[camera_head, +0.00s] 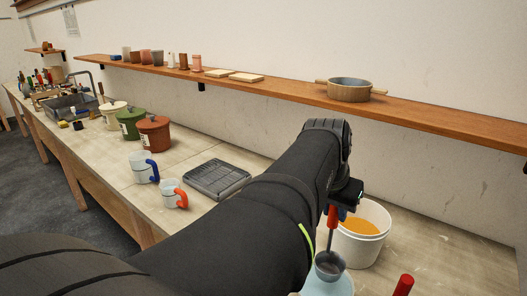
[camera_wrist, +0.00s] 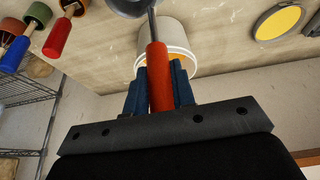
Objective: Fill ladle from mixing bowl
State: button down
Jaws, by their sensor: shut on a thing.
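My gripper (camera_head: 338,211) is shut on the red handle of a ladle (camera_head: 329,264), which hangs down below it with a grey metal cup. The cup looks empty. In the wrist view the red handle (camera_wrist: 159,80) sits between the blue fingers (camera_wrist: 160,92), and the cup is cut off at the top edge. A white tub with orange liquid (camera_head: 361,228), possibly the mixing bowl, stands just right of the ladle. The cup is outside the tub, over a pale blue round vessel (camera_head: 328,286) that is partly cut off and hidden.
Another red handle (camera_head: 403,284) rises at the bottom right edge. A grey tray (camera_head: 216,178), two mugs (camera_head: 145,168) and several lidded pots (camera_head: 153,133) stand left of my arm. A wall shelf (camera_head: 290,88) with a pot (camera_head: 349,89) runs behind. The counter right of the tub is clear.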

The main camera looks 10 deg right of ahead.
aim_at(328, 246)
jog(key=shift+f, duration=5.35)
jog(key=shift+r, duration=0.15)
jog(key=shift+r, duration=3.9)
jog(key=shift+r, duration=1.5)
